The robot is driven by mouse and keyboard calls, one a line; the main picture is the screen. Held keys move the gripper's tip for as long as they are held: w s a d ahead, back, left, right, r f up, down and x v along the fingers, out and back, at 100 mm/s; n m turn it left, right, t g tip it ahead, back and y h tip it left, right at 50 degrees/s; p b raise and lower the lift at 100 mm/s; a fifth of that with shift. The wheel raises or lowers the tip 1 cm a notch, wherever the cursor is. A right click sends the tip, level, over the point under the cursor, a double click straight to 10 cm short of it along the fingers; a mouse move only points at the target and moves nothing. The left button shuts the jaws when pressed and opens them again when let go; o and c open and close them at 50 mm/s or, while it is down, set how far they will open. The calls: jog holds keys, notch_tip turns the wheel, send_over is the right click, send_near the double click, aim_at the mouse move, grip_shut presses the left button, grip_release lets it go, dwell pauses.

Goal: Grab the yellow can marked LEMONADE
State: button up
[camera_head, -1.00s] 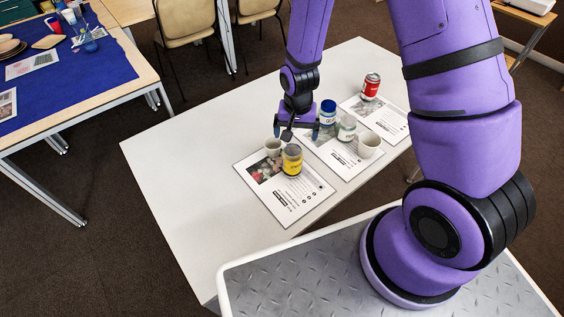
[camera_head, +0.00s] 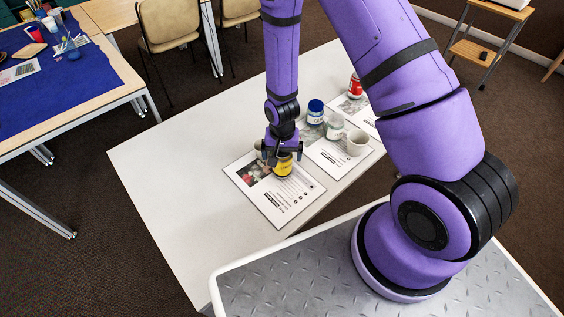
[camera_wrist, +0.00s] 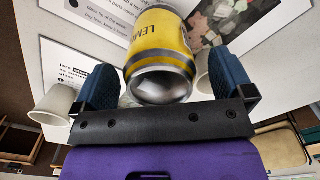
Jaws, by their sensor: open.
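The yellow can (camera_head: 284,171) stands on a printed sheet on the white table in the head view, partly hidden by my gripper (camera_head: 279,150). In the wrist view the yellow can (camera_wrist: 161,48) shows the letters "LEM" and a silver rim, and lies between the two blue fingers of my gripper (camera_wrist: 165,85). The fingers are apart, with a gap visible on the left side of the can; whether the right finger touches it I cannot tell.
A white cup shows at the right finger in the wrist view (camera_wrist: 205,77). In the head view, a blue-lidded jar (camera_head: 315,112), a pale jar (camera_head: 334,128), a white cup (camera_head: 356,143) and a red can (camera_head: 355,86) stand to the right. The table's left part is clear.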

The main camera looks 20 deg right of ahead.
jog(key=shift+f, duration=1.15)
jog(key=c, duration=1)
jog(key=shift+r, duration=0.2)
